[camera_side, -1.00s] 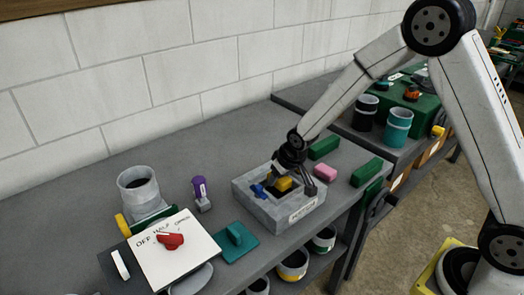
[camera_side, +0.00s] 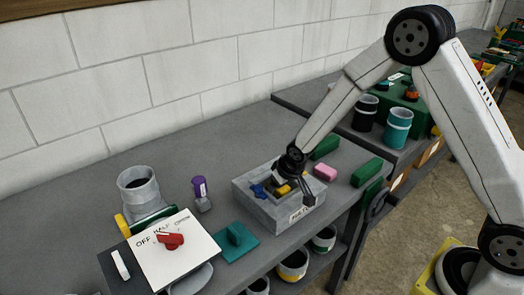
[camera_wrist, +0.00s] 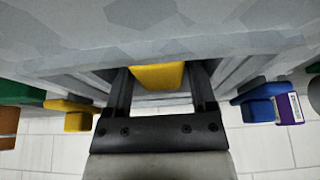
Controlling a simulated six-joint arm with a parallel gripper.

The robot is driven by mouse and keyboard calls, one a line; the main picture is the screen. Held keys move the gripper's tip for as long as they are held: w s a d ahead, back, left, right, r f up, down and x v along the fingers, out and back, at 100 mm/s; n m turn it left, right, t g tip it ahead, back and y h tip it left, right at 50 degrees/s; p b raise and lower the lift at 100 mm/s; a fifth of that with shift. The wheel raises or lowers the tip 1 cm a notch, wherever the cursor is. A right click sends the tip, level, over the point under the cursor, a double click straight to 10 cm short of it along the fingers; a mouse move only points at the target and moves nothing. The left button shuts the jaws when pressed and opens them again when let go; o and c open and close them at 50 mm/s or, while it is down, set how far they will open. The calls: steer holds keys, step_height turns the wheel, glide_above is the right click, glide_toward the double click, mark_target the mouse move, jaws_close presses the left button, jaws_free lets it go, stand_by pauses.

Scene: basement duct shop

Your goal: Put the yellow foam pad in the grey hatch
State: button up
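The grey hatch (camera_side: 246,202) is a box with a recessed opening, standing on the bench in the side view. It also shows across the top of the wrist view (camera_wrist: 150,28). My gripper (camera_side: 291,188) reaches down into the opening. The yellow foam pad (camera_side: 283,189) is between its fingers, partly hidden by them. In the wrist view the pad (camera_wrist: 157,76) fills the gap between the two dark fingers of my gripper (camera_wrist: 160,90), which look shut on it. The pad's underside and any contact with the hatch floor are hidden.
A teal block (camera_side: 236,240) and purple-topped piece (camera_side: 200,187) stand further left. A pink block (camera_side: 325,172) and green blocks (camera_side: 366,172) lie to the right.

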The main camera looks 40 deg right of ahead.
steer(key=shift+r, duration=0.15)
steer(key=v, duration=1.2)
stand_by(0.4)
steer(key=shift+s, duration=0.1)
stand_by(0.4)
steer(key=s+d+f+g, duration=0.1)
steer(key=s+d, duration=0.1)
steer(key=s, duration=1.3)
steer(key=shift+f+g, duration=0.3)
steer(key=shift+g, duration=0.1)
